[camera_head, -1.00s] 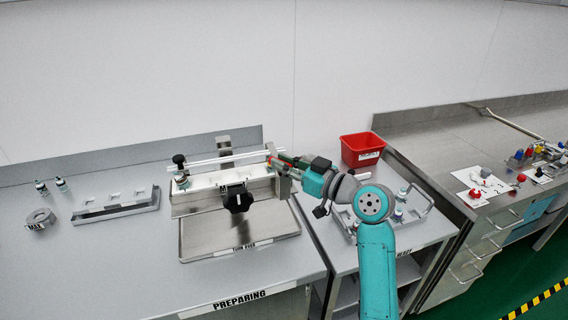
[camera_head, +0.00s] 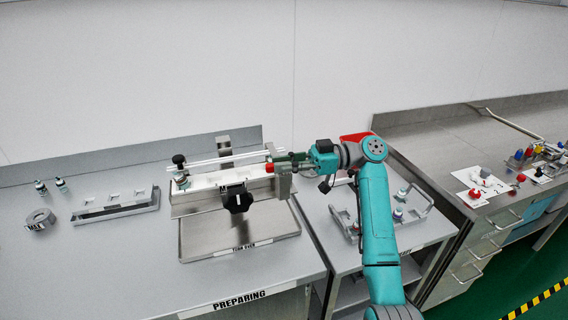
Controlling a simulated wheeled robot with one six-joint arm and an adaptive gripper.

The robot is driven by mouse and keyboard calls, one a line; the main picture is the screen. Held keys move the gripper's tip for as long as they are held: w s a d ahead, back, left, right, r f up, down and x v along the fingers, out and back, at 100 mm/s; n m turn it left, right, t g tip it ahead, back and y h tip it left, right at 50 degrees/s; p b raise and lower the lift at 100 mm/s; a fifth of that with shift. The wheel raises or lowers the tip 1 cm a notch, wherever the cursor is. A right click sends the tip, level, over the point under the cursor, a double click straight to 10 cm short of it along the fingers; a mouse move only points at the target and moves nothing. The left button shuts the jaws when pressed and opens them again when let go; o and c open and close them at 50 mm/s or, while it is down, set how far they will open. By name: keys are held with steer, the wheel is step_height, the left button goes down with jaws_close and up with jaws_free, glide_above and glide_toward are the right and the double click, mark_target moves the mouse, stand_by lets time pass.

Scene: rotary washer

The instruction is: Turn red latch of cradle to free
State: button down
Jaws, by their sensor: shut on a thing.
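The cradle (camera_head: 205,184) is a long pale holder with clear rods above it, on a metal stand at the middle of the bench. A black knob (camera_head: 238,200) is on its front. The red latch (camera_head: 269,168) shows as a small red spot at the cradle's right end. My gripper (camera_head: 275,164) reaches in from the right, roughly level, and is shut on the latch. Its fingers hide part of the latch, so its exact angle cannot be told.
A metal tray (camera_head: 205,243) lies in front of the cradle. A slotted rack (camera_head: 88,213) and a tape-like ring (camera_head: 40,217) are at the left. A red bin (camera_head: 350,138) is partly hidden behind my arm. A wire-handled rack (camera_head: 424,204) stands at the right.

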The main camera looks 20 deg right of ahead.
steer(key=shift+n+g, duration=0.5)
steer(key=shift+g, duration=0.4)
steer(key=shift+f, duration=0.1)
steer(key=c, duration=1.1)
jaws_free()
steer(key=d, duration=1.2)
steer(key=shift+w, duration=0.1)
